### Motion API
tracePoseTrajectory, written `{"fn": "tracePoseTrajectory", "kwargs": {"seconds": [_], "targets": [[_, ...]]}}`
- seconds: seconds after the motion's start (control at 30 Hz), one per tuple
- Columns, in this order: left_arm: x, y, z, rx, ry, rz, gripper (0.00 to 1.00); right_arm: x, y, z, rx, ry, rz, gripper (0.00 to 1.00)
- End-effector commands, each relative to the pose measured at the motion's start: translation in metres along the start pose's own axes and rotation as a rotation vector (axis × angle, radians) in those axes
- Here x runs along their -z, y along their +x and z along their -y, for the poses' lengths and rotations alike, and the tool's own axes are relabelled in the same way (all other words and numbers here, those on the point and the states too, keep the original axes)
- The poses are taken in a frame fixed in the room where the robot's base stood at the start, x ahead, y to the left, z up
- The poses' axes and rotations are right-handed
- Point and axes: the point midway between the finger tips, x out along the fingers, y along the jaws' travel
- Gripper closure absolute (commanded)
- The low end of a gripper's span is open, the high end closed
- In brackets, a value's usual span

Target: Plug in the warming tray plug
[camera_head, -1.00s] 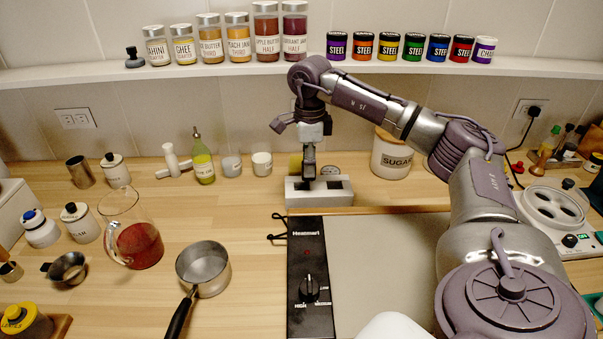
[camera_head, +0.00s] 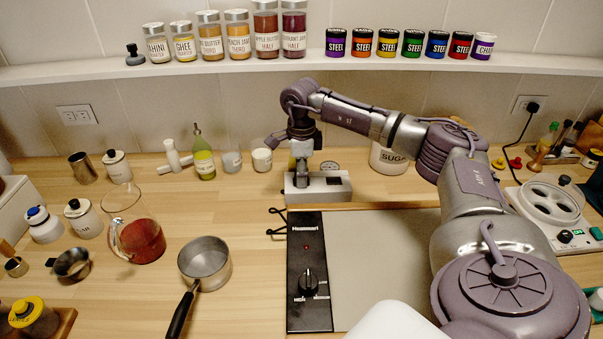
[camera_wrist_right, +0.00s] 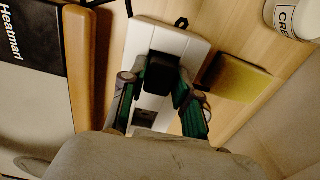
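The warming tray (camera_head: 390,265) lies on the counter; a small red light shows on its black control panel (camera_head: 308,315). The white socket strip (camera_head: 318,190) stands just behind it. My right gripper (camera_head: 302,178) points down over the strip's left end. In the right wrist view, the black plug (camera_wrist_right: 163,70) sits on the socket strip (camera_wrist_right: 185,42), apparently seated in a socket. My right gripper's green-padded fingers (camera_wrist_right: 158,88) are closed against both sides of the plug. Another socket (camera_wrist_right: 144,118) on the strip is empty. My left gripper is out of view.
A saucepan (camera_head: 205,258) and a glass jug (camera_head: 140,240) stand left of the tray. A sugar canister (camera_head: 389,158) is behind, partly hidden by my arm. A yellow block (camera_wrist_right: 238,78) lies beside the strip. Jars line the shelf (camera_head: 220,75) above.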

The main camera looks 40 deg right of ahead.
Motion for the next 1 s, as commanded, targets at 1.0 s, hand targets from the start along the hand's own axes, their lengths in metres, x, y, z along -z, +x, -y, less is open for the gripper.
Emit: {"fn": "tracePoseTrajectory", "kwargs": {"seconds": [1.0], "targets": [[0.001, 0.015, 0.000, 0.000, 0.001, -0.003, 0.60, -0.001, -0.104, 0.000, 0.001, -0.001, 0.001, 0.47]]}}
